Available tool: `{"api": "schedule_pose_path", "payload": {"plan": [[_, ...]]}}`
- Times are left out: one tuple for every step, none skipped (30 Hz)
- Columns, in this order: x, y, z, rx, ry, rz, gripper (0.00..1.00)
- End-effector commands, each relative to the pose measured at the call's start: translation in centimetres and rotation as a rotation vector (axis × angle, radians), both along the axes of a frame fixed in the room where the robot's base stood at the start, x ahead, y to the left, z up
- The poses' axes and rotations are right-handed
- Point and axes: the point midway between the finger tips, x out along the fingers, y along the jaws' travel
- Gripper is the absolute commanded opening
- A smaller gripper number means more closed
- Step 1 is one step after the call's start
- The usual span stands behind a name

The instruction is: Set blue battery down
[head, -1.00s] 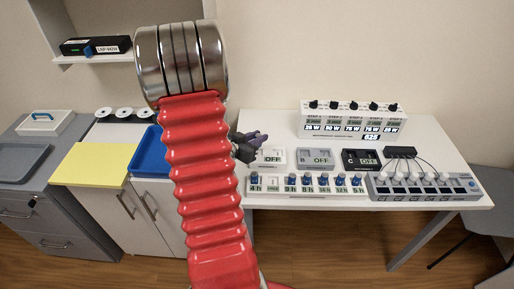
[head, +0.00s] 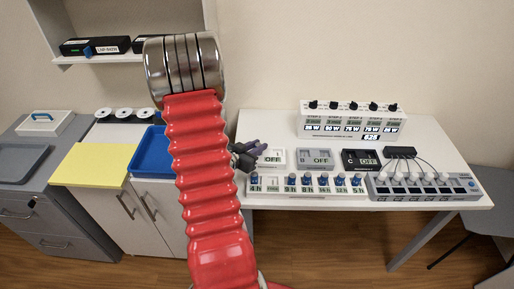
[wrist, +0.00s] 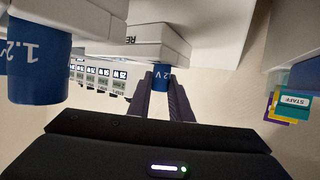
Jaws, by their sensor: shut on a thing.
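My gripper (head: 250,154) is at the left end of the white table, beside the white tester reading OFF (head: 272,157). In the wrist view, which is upside down, my gripper (wrist: 162,98) is shut on a blue battery (wrist: 161,76) whose label is only partly readable. A white block (wrist: 160,38) is right at that battery's far end; I cannot tell whether they touch. The held battery is hidden in the head view. Several other blue batteries (head: 323,180) stand in the white rack along the table's front. A "1.2 V" battery (wrist: 38,72) is large at the wrist view's left.
A grey tester B (head: 315,158) and black tester C (head: 360,160) stand to the right. A charger with cables (head: 425,188) is at the table's right end. A box with knobs (head: 352,120) is behind. A blue tray (head: 150,155) lies left of my arm.

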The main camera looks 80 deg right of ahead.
Motion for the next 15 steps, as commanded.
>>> {"api": "schedule_pose_path", "payload": {"plan": [[0.02,-0.01,0.04,0.0,0.0,0.0,0.0],[0.02,-0.01,0.04,0.0,0.0,0.0,0.0],[0.01,0.0,0.03,0.0,0.0,0.0,0.0],[0.02,0.0,0.04,0.0,0.0,0.0,0.0],[0.01,0.0,0.02,0.0,0.0,0.0,0.0],[0.01,0.01,-0.04,0.0,0.0,0.0,0.0],[0.01,0.01,-0.11,0.0,0.0,0.0,0.0],[0.01,0.01,-0.18,0.0,0.0,0.0,0.0],[0.03,0.01,-0.23,0.0,0.0,0.0,0.19],[0.02,0.0,-0.2,0.0,0.0,0.0,0.21],[0.02,0.01,-0.19,0.0,0.0,0.0,0.23],[0.02,0.01,-0.19,0.0,0.0,0.0,0.26],[0.03,0.01,-0.2,0.0,0.0,0.0,0.28],[0.03,0.01,-0.2,0.0,0.0,0.0,0.3],[0.03,0.01,-0.2,0.0,0.0,0.0,0.33]]}}
